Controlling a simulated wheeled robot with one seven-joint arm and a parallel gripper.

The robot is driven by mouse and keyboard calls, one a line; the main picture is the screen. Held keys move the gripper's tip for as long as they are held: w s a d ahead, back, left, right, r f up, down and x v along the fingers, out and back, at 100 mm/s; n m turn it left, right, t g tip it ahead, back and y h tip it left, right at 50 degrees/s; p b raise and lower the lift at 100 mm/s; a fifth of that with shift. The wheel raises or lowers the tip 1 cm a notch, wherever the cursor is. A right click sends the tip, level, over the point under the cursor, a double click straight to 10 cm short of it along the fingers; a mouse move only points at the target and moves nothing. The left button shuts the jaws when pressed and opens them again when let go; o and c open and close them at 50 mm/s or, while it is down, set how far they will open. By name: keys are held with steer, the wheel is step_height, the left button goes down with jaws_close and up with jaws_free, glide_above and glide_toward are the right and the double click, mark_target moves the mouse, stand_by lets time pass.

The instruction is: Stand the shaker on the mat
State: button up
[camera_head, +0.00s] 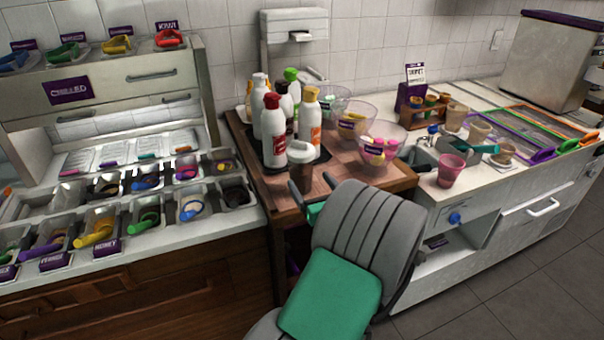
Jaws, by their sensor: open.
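The shaker (302,160) has a white lid and a darker body. It stands upright at the front of the brown wooden table, in front of the bottles. A dark mat (256,149) shows in part under the bottles. I cannot tell whether the shaker's base touches the mat, as its foot is partly hidden. My gripper (313,187), grey with green parts, is open. Its fingers are close to the shaker's lower body, one on each side in the picture. I cannot tell whether they touch it.
Several bottles, among them a red-capped one (273,130), crowd behind the shaker. Clear bowls (380,147) stand to the right. A topping station (150,215) with several tubs is at the left. A white counter (430,185) with a pink cup (451,170) is at the right.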

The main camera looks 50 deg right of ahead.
steer(key=w+a+n+y, duration=0.1)
steer(key=a+n, duration=0.1)
steer(key=a, duration=0.1)
steer(key=w+a+f+n+y, duration=0.1)
steer(key=w+a+n+y, duration=0.1)
steer(key=a+n, duration=0.1)
steer(key=w+a+n+y, duration=0.2)
steer(key=a, duration=0.1)
steer(key=shift+w+a+f+n, duration=0.15)
steer(key=shift+w+f+n, duration=0.1)
steer(key=shift+f+n, duration=0.15)
steer(key=w+a+f+n+g+y, duration=0.3)
steer(key=a+n, duration=0.5)
steer(key=a, duration=0.2)
steer(key=w+a+f+n+g+y, duration=0.2)
steer(key=w+a+n+g+y, duration=0.1)
steer(key=a+n, duration=0.65)
steer(key=s+a+r+n+g+h, duration=0.1)
steer(key=s+a+n+g, duration=0.5)
steer(key=s+a+n, duration=0.7)
steer(key=a+n, duration=0.1)
steer(key=n, duration=0.3)
steer(key=shift+a+r+g+h, duration=0.2)
steer(key=shift+a+g+h, duration=0.1)
steer(key=shift+g+h, duration=0.1)
